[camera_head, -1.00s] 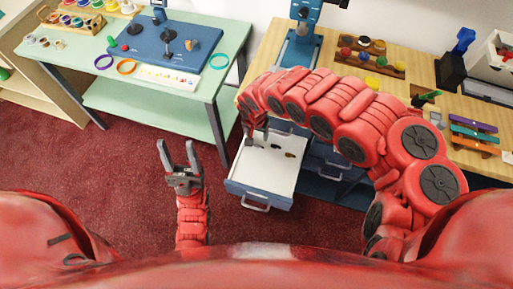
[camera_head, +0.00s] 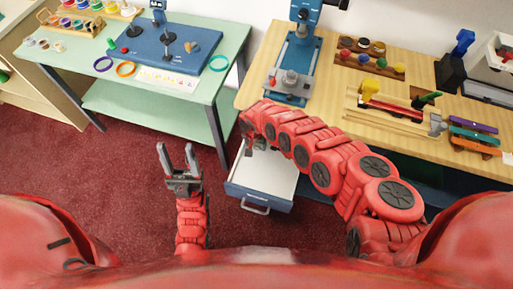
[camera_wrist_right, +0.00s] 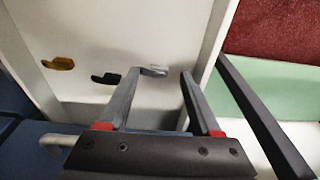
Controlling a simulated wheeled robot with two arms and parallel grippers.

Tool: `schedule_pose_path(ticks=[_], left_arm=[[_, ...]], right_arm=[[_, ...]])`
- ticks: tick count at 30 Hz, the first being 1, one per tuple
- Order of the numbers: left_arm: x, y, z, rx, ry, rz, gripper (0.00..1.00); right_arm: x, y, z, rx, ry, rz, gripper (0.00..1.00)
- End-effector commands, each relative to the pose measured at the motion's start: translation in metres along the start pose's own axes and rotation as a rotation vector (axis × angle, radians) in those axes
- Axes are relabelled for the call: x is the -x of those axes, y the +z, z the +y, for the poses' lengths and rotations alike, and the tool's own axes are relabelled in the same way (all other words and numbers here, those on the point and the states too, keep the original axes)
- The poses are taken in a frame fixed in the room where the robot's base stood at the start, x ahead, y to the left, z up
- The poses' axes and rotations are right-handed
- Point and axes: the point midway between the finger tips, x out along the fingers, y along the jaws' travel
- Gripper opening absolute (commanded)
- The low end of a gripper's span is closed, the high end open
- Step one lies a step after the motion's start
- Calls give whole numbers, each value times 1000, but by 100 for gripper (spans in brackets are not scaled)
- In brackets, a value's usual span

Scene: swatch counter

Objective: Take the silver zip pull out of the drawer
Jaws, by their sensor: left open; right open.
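The silver zip pull (camera_wrist_right: 153,70) lies on the white floor of the open drawer (camera_head: 262,190), which also shows in the right wrist view (camera_wrist_right: 90,30). My right gripper (camera_wrist_right: 162,74) is open above the drawer. In this view the silver pull shows between its fingertips, close to the left finger; I cannot tell whether they touch. A black pull (camera_wrist_right: 105,78) and a brass-coloured pull (camera_wrist_right: 58,63) lie further left. In the head view my right arm hides the pulls. My left gripper (camera_head: 176,150) is open and empty, left of the drawer.
The drawer sits under a wooden counter (camera_head: 430,95) holding a blue press (camera_head: 290,82), a rack of coloured pots (camera_head: 372,58) and several tools. A green table (camera_head: 208,90) stands left. Red carpet (camera_head: 90,170) lies clear around my left gripper.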

Motion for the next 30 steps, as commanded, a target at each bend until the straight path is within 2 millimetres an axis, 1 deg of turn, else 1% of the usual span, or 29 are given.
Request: schedule_pose_path(ticks=[1, 3, 11, 12, 17, 21, 22, 30], left_arm=[[2, 0, 0, 0, 0, 0, 55], [2, 0, 0, 0, 0, 0, 55], [2, 0, 0, 0, 0, 0, 55], [2, 0, 0, 0, 0, 0, 55], [2, 0, 0, 0, 0, 0, 55], [2, 0, 0, 0, 0, 0, 55], [2, 0, 0, 0, 0, 0, 55], [2, 0, 0, 0, 0, 0, 55]], right_arm=[[-4, 0, 0, -1, 0, 1, 65], [-6, 0, 1, 1, 1, 2, 65], [-7, -1, 1, 1, 2, 2, 65], [-7, -1, 1, 1, 2, 2, 58], [-7, -1, 1, 1, 2, 1, 29], [-7, -1, 1, 1, 2, 1, 4], [-7, -1, 1, 1, 2, 1, 0], [-7, -1, 1, 1, 2, 1, 0]])
